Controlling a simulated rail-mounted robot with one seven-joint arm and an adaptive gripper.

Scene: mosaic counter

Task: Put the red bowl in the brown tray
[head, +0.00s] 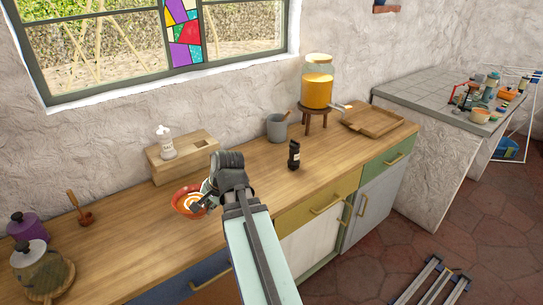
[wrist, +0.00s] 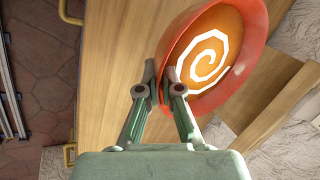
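The red bowl (head: 177,204), with an orange inside and a white swirl, is at the counter's left-middle. My gripper (head: 204,200) is at its right side in the head view. In the wrist view the bowl (wrist: 250,65) is large at the upper right. My fingers (wrist: 160,75) are nearly together there, one on each side of its near rim, pinching it. Whether the bowl touches the counter is hard to tell. The brown tray (head: 373,121), flat with a low rim, lies at the counter's right end and looks empty.
A wooden box (head: 185,163) with a white bottle (head: 166,143) stands behind the bowl. A dark bottle (head: 294,155), grey mug (head: 277,127) and orange jar (head: 318,82) on a stool (head: 314,113) stand between bowl and tray. Lidded pots stand far left.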

